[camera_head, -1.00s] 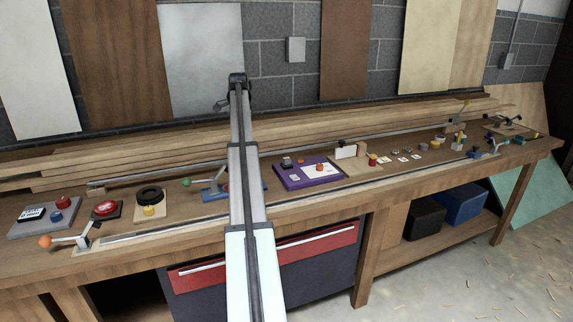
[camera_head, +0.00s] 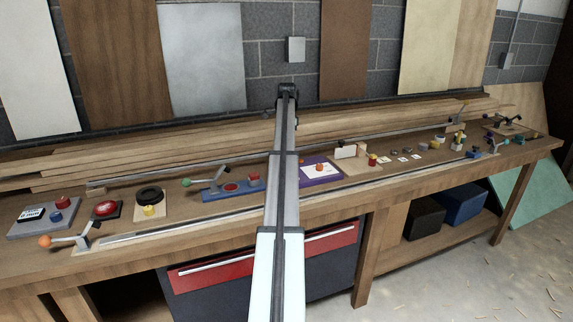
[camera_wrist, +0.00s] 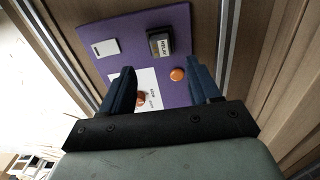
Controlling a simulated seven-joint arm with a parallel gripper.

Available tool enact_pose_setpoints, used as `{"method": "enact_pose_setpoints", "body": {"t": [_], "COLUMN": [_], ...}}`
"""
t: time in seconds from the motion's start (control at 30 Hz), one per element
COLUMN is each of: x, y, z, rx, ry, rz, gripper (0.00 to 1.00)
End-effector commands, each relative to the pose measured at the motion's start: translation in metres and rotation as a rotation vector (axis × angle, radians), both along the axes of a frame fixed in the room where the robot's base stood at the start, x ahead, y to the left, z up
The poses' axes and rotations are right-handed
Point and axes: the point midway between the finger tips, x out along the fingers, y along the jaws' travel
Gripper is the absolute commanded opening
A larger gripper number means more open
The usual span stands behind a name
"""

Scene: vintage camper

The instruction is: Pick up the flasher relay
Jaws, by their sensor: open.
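The flasher relay, a small black box with a pale label reading "RELAY" (camera_wrist: 160,43), sits on a purple board (camera_wrist: 120,42) in the wrist view. My gripper (camera_wrist: 163,72) is open, its two dark blue fingers pointing at the board. The relay lies beyond the fingertips, nearer the right one, with nothing between the fingers holding it. In the head view part of the purple board (camera_head: 330,177) shows right of my arm; the relay is hidden behind the arm there.
An orange disc (camera_wrist: 177,74), a white card (camera_wrist: 150,82) with an orange-brown knob (camera_wrist: 140,98) and a pale rectangular piece (camera_wrist: 105,48) share the board. A metal rail (camera_head: 200,225) runs along the bench front. A blue strip (camera_head: 225,192) with a red button lies left of my arm.

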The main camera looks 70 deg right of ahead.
Motion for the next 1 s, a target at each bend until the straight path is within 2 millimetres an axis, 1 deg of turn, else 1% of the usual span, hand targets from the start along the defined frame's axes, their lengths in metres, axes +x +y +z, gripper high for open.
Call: {"method": "enact_pose_setpoints", "body": {"t": [0.03, 0.1, 0.43, 0.73, 0.83, 1.0], "x": [0.0, 0.0, 0.0, 0.001, 0.001, 0.001], "y": [0.001, 0.001, 0.0, 0.0, 0.0, -0.001], "z": [-0.009, -0.019, -0.038, -0.075, -0.08, -0.08], "rx": [0.001, 0.0, -0.001, -0.001, -0.001, -0.002], "ry": [0.001, 0.0, -0.001, -0.001, 0.0, -0.001], "rz": [0.0, 0.0, 0.0, 0.0, 0.0, 0.0], "gripper": [0.62, 0.62, 0.62, 0.62, 0.62, 0.62]}}
